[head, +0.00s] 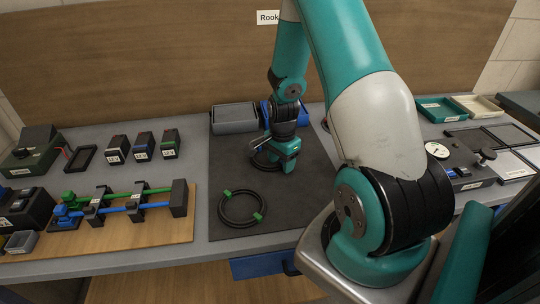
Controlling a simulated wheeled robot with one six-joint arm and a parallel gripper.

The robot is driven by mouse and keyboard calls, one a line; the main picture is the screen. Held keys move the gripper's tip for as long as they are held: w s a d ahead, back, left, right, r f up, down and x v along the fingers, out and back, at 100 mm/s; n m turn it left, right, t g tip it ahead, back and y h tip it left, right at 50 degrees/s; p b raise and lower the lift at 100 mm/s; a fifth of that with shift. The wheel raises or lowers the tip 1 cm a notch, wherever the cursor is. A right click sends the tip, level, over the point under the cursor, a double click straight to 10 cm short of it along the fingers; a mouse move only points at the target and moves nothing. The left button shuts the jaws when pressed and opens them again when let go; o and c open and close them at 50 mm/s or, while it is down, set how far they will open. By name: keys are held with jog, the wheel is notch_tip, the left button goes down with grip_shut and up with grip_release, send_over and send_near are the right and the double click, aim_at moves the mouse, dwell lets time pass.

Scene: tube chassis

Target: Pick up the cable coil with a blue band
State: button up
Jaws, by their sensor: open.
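A black cable coil with green bands (221,204) lies flat on the dark mat (290,222), toward its front. A second dark coil (257,165) lies farther back on the mat, mostly hidden by my gripper (277,163). I cannot make out a band colour on this second coil. My gripper is over this coil, low and pointing down, with its jaws open. I cannot tell whether the fingers touch the coil. No blue band shows clearly on either coil.
A grey bin (235,118) stands behind my gripper, with a blue item (266,112) beside it. At left, a wooden board (150,234) holds blue and green rods. Small labelled boxes (143,146) stand behind it. Trays (440,110) and a gauge (437,150) are at right.

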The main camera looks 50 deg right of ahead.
jog(key=shift+c, duration=0.4)
grip_shut()
jog(key=shift+r, duration=0.1)
